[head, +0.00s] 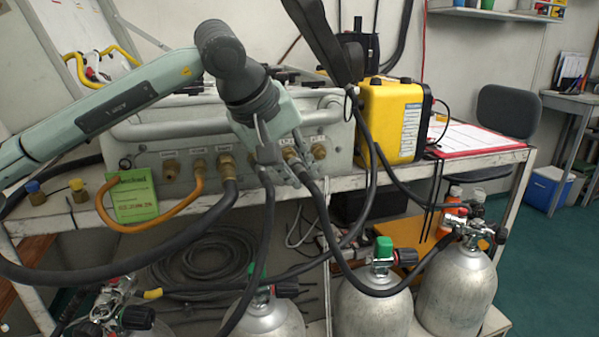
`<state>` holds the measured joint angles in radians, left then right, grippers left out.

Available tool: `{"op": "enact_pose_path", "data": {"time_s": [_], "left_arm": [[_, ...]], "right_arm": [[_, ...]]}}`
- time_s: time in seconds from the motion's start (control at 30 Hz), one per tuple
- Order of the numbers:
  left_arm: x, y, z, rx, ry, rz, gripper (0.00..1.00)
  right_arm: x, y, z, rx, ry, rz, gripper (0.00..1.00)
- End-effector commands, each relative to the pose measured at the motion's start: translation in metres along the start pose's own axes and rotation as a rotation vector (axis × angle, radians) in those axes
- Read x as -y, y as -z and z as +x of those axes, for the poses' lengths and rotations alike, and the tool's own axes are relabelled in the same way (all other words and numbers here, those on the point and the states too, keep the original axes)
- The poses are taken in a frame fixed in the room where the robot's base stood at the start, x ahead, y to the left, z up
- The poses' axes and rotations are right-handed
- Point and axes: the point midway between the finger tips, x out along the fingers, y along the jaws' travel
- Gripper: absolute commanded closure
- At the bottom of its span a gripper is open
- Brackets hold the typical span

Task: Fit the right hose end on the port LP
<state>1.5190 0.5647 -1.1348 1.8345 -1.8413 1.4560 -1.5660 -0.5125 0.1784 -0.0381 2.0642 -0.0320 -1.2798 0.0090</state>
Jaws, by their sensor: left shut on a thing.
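My left gripper (283,155) reaches down in front of the panel (140,150) and is shut on a black hose end. Two black hoses run down from there, one (268,195) straight down, the other (325,215) toward the right cylinder; I cannot tell which one the jaws hold. Brass ports (319,151) and (289,153) show beside the gripper, with small white labels above that are hard to read. The gripper hides part of the panel front, so I cannot tell whether the held end touches a port.
A yellow case (393,120) stands right of the panel. A green tag (134,195) and an orange hose (190,205) are at left, near blue (33,187) and yellow (78,190) caps. Cylinders (460,285) stand below.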

Motion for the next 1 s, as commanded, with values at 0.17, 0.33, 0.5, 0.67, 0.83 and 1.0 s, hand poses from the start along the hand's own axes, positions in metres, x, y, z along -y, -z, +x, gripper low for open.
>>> {"op": "enact_pose_path", "data": {"time_s": [0.17,0.33,0.5,0.67,0.83,1.0], "left_arm": [[-0.0002,0.0001,-0.0007,-0.002,-0.009,0.02,1.0],[-0.0004,0.0002,-0.001,-0.002,-0.008,0.021,1.0],[-0.0004,0.0002,-0.0009,-0.002,-0.008,0.02,1.0],[-0.0004,0.0008,-0.0006,-0.002,-0.008,0.02,1.0],[-0.0004,0.0029,0.0001,-0.002,-0.008,0.02,1.0],[-0.0004,0.0051,0.001,-0.002,-0.008,0.02,1.0]], "right_arm": [[0.0004,-0.0009,0.0029,0.0,0.0,0.0,0.6],[0.0003,-0.0008,0.0025,0.0,0.0,0.0,0.6],[0.0003,-0.0008,0.0025,0.0,0.0,0.0,0.6],[0.0003,-0.0007,0.0024,0.0,0.0,0.0,0.6],[0.0003,-0.0006,0.0021,0.0,0.0,0.0,0.6],[0.0002,-0.0005,0.0018,0.0,0.0,0.0,0.6]]}}
